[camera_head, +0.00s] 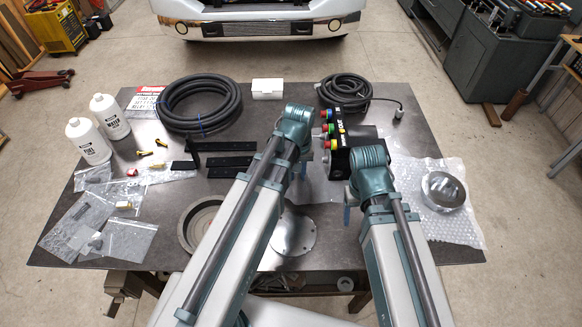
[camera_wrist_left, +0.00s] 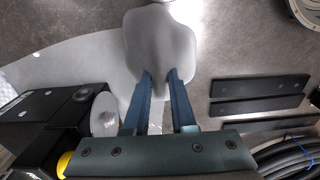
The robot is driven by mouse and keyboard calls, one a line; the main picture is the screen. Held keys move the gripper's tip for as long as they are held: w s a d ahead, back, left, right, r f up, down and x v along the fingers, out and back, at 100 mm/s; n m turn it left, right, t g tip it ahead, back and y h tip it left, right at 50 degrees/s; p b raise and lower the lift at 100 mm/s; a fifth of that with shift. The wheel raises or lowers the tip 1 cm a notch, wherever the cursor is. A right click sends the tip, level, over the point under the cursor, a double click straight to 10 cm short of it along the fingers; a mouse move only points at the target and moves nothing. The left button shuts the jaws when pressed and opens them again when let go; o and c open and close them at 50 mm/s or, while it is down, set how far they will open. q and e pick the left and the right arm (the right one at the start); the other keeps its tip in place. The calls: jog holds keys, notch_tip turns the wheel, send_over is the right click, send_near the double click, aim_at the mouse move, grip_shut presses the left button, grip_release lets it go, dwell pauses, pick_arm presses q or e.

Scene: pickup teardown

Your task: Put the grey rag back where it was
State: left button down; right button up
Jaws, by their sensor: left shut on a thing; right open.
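My left gripper (camera_wrist_left: 161,80) is shut on a smooth grey piece, which I take to be the grey rag (camera_wrist_left: 160,45). The rag shows at the top middle of the left wrist view, behind and between the fingers. In the head view my left gripper (camera_head: 303,168) is over the middle of the table, left of the black box (camera_head: 345,140), and its own wrist hides the rag. My right gripper (camera_head: 348,212) is open, in front of the black box. Its fingers are partly hidden by its arm.
A round metal plate (camera_head: 295,232) and a grey ring dish (camera_head: 197,228) lie near the front. Black bars (camera_head: 230,160) lie left of my left gripper. Coiled hoses (camera_head: 198,103) are at the back. Bubble wrap (camera_head: 408,182) with a metal ring (camera_head: 443,190) is at right.

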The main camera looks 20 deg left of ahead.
pick_arm(q)
jog(key=w+a, duration=0.1)
jog(key=w, duration=0.1)
jog(key=w+a, duration=0.1)
jog(key=shift+w+a+f, duration=0.1)
jog(key=shift+w+f, duration=0.1)
jog(key=shift+w, duration=0.15)
pick_arm(e)
jog(key=shift+f, duration=0.2)
pick_arm(q)
jog(key=shift+w+a, duration=0.15)
jog(key=shift+w, duration=0.1)
jog(key=shift+w+a+f+b, duration=0.15)
jog(key=shift+w+a, duration=0.15)
jog(key=shift+w, duration=0.3)
jog(key=shift+w+a+b, duration=0.15)
jog(key=shift+w+a, duration=0.15)
jog(key=shift+w, duration=0.3)
pick_arm(e)
jog(key=shift+f, duration=0.2)
pick_arm(q)
jog(key=f+b, duration=0.3)
jog(key=shift+s+d+f, duration=0.1)
jog(key=shift+s+f, duration=0.1)
jog(key=shift+s, duration=0.15)
pick_arm(e)
notch_tip(320, 180, down, 3)
jog(key=shift+f, duration=0.2)
